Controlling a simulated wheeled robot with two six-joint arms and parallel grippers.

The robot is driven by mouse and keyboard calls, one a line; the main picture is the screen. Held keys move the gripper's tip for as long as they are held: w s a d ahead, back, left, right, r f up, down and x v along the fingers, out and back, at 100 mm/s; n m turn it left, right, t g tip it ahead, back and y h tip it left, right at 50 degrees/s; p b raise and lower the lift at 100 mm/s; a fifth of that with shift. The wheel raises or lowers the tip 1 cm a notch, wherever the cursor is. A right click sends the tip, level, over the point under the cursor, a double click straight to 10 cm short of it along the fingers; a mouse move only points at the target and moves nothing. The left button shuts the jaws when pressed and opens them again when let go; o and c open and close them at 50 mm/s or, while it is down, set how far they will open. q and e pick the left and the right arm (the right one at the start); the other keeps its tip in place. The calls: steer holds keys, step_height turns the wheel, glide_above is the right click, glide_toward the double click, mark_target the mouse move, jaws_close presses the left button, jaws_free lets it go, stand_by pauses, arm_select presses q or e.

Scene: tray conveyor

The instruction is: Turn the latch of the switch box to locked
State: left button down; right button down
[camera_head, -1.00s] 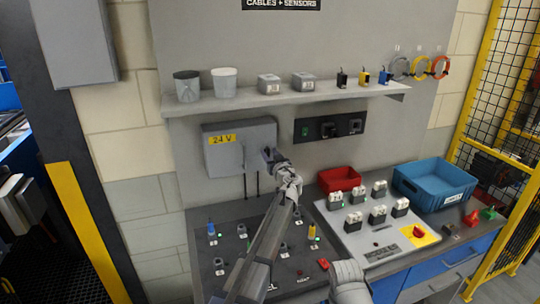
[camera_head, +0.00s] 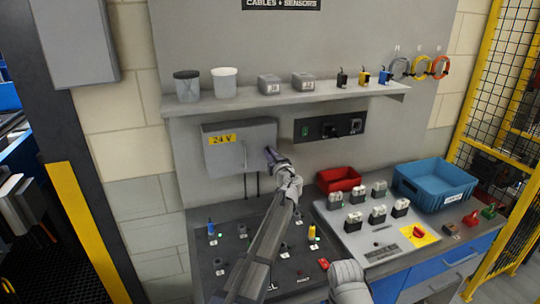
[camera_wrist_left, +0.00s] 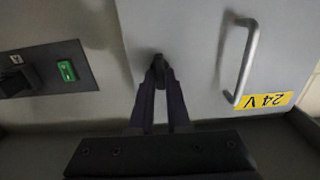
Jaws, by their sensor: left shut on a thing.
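The switch box (camera_head: 225,158) is a grey wall box with a yellow 24 V label, below the shelf. Its door is shut, and its bar handle also shows in the left wrist view (camera_wrist_left: 243,65). The small dark latch (camera_wrist_left: 158,62) is near the door edge, on the side towards the black panel. My left gripper (camera_head: 270,153) is at the box's right edge. In the left wrist view its fingers (camera_wrist_left: 159,76) are shut on the latch, which looks roughly in line with them. The fingers hide part of the latch. My right gripper is not in view.
A black switch panel (camera_head: 330,127) is on the wall right of the box. A shelf (camera_head: 290,97) with cups and small parts runs above. Below are a dark board (camera_head: 205,268), a red bin (camera_head: 338,181) and a blue bin (camera_head: 437,196) on the bench.

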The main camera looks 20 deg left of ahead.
arm_select(q)
steer(key=shift+m, duration=0.3)
steer(key=m, duration=1.7)
steer(key=shift+w+d+f, duration=0.1)
steer(key=shift+d+f, duration=0.1)
steer(key=shift+m, duration=0.3)
steer(key=c, duration=0.9)
jaws_free()
